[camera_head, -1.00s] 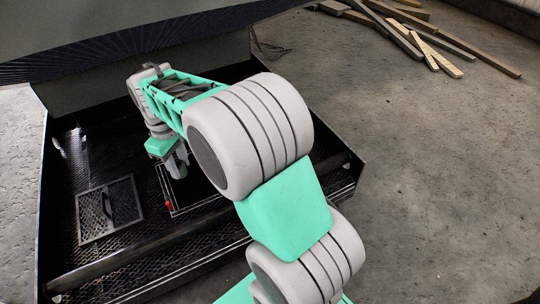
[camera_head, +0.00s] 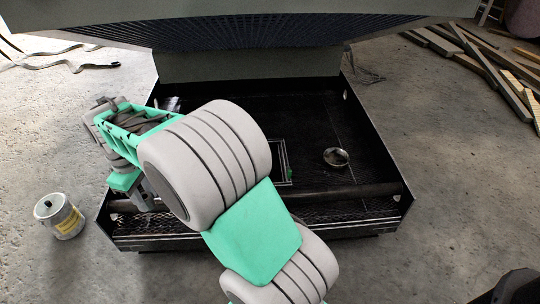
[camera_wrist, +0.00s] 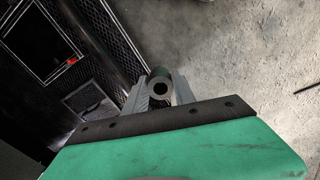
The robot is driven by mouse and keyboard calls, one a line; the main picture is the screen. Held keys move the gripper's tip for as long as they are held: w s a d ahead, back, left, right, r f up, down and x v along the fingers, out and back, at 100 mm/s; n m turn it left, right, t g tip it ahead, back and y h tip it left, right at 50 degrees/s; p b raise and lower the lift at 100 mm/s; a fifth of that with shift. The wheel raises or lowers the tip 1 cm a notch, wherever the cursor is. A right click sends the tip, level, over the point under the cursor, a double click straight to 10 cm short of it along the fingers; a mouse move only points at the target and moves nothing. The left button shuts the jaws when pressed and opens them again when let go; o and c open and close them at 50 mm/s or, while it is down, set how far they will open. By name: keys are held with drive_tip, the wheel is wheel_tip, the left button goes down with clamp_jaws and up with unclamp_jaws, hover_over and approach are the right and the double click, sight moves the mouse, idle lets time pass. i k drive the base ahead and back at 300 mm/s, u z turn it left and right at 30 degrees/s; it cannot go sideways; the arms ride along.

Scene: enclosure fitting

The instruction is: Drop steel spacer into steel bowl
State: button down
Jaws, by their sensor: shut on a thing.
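In the head view my gripper (camera_head: 146,200) is at the left side of the dark enclosure, partly hidden by my arm; the spacer cannot be made out there. The steel bowl (camera_head: 336,157) is a small round dish on the enclosure floor, right of my arm and well apart from my gripper. The bowl is not visible in the wrist view.
The black enclosure (camera_head: 375,165) has raised side walls and a bar along its front. A green marker (camera_head: 289,175) sits by a framed opening. A pail (camera_head: 59,217) stands on the concrete left of it. Planks (camera_head: 500,75) lie at the back right. The large raised lid (camera_head: 250,35) overhangs.

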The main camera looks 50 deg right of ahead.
sight(338, 161)
drive_tip(key=u, duration=1.1)
drive_tip(key=k, duration=1.8)
drive_tip(key=z, duration=2.25)
drive_tip(key=i, duration=1)
drive_tip(key=u, duration=0.05)
